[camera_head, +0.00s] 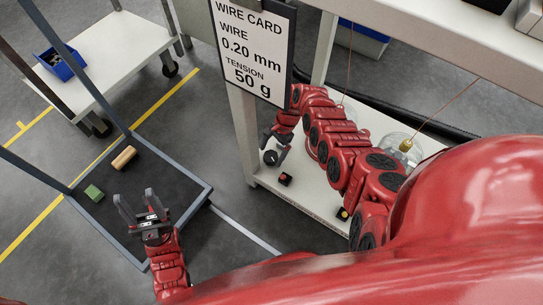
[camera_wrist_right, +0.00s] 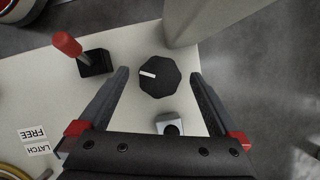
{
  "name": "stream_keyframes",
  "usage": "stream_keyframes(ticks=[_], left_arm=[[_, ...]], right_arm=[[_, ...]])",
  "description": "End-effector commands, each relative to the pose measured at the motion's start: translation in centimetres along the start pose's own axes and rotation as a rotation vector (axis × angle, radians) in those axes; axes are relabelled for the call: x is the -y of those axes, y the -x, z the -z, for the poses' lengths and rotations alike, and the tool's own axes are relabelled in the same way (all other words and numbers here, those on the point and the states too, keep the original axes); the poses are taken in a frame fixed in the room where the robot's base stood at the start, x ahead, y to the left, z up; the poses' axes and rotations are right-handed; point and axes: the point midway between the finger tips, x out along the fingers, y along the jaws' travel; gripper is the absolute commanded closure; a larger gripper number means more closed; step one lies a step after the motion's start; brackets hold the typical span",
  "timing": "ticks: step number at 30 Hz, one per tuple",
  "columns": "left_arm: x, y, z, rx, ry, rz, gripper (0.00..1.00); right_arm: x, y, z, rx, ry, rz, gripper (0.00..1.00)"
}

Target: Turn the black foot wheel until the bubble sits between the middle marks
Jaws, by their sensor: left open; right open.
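The black foot wheel (camera_wrist_right: 160,76) is a faceted dark knob with a white pointer line, on a pale shelf in the right wrist view. It also shows in the head view (camera_head: 270,158), low under the bench. My right gripper (camera_wrist_right: 159,74) is open, with one finger on each side of the wheel; I cannot tell whether they touch it. A small pale block with a dark round face (camera_wrist_right: 170,125) sits beside the wheel; no bubble or marks can be made out. My left gripper (camera_head: 143,203) is open and empty, over the dark tray at left.
A red-handled lever on a black base (camera_wrist_right: 95,63) stands left of the wheel, near FREE and LATCH labels (camera_wrist_right: 34,141). A grey post (camera_wrist_right: 200,20) rises close behind the wheel. The wire card (camera_head: 252,45) hangs above. A dark tray (camera_head: 190,205) holds green and tan blocks.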

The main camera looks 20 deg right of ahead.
Motion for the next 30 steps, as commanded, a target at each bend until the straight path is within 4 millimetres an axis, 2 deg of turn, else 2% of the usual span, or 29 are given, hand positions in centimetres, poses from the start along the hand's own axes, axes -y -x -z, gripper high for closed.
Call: stream_keyframes(ticks=[3, 11, 25, 30], left_arm=[[-0.08, 0.30, 0.01, -0.003, 0.000, -0.006, 0.50], [-0.07, 0.22, 0.04, -0.004, 0.000, -0.006, 0.50], [-0.07, 0.21, 0.05, -0.005, 0.000, -0.006, 0.50], [-0.11, 0.33, 0.02, -0.005, 0.000, -0.008, 0.50]], right_arm=[[-0.03, -0.63, -0.02, 0.001, 0.000, -0.002, 0.01], [-0.01, -0.61, -0.06, 0.000, 0.001, -0.001, 0.01], [-0.01, -0.60, -0.05, 0.000, 0.001, -0.001, 0.86], [0.01, -0.65, -0.03, 0.000, 0.009, -0.004, 0.87]])
